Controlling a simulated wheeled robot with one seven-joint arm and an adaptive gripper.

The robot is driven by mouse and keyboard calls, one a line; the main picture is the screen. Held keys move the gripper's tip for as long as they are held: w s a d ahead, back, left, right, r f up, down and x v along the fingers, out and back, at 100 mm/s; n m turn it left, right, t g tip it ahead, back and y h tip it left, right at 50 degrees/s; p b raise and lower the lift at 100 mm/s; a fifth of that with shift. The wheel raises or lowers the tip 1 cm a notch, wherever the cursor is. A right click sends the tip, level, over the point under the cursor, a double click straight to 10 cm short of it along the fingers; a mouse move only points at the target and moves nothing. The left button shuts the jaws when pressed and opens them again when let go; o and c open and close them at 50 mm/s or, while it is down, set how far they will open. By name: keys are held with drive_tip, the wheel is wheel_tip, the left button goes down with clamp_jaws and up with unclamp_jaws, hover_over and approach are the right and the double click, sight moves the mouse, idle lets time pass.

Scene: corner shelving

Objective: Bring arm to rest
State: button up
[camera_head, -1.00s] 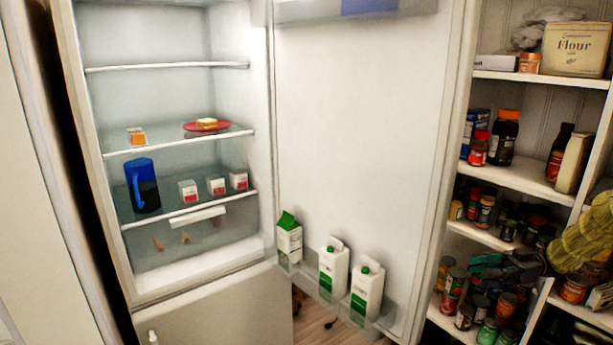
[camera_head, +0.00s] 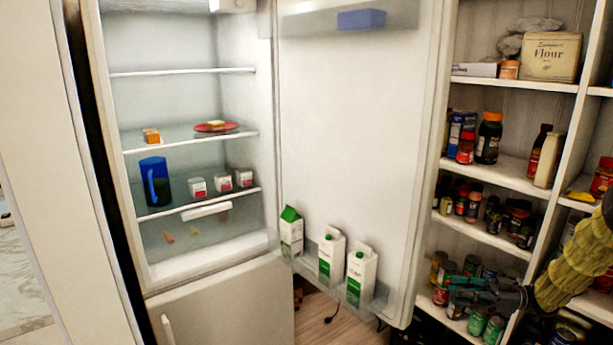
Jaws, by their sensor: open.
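My gripper (camera_head: 462,292) is at the lower right, in front of the pantry shelving, with dark and teal parts. It is open and I see nothing held in it. It overlaps the cans on a low shelf in the picture; whether it touches them I cannot tell. My arm, in a yellowish ribbed sleeve (camera_head: 577,265), reaches in from the right edge.
An open fridge (camera_head: 190,270) stands left, holding a blue jug (camera_head: 155,182), small cartons and a red plate (camera_head: 216,127). Its open door (camera_head: 355,130) carries milk cartons (camera_head: 331,258). Pantry shelves (camera_head: 505,170) hold jars, cans and a flour tin (camera_head: 550,56). Wooden floor (camera_head: 318,318) shows below.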

drive_tip(key=s+a+f+m+t+h, duration=0.25)
drive_tip(key=a+f+m+h, duration=0.2)
drive_tip(key=f, duration=0.45)
drive_tip(key=s+a+f+m+t+h, duration=0.2)
drive_tip(key=s+a+f+m+h, duration=0.25)
drive_tip(key=f, duration=0.55)
drive_tip(key=s+a+f+m+t+h, duration=0.2)
drive_tip(key=s+a+f+m+h, duration=0.15)
drive_tip(key=a+f, duration=0.4)
drive_tip(key=s+a+f+m+g+h, duration=0.1)
drive_tip(key=s+f+g+h, duration=0.2)
drive_tip(key=s, duration=0.5)
drive_tip(key=s+a+f+m+g, duration=0.1)
drive_tip(key=s+f+m+g, duration=0.1)
drive_tip(key=s+f, duration=0.45)
drive_tip(key=s+r+g+h, duration=0.1)
drive_tip(key=s+g, duration=0.4)
drive_tip(key=s, duration=1.5)
drive_tip(key=shift+a+r+h+b, duration=0.3)
drive_tip(key=shift+a+r+h, duration=0.1)
drive_tip(key=shift+h, duration=0.45)
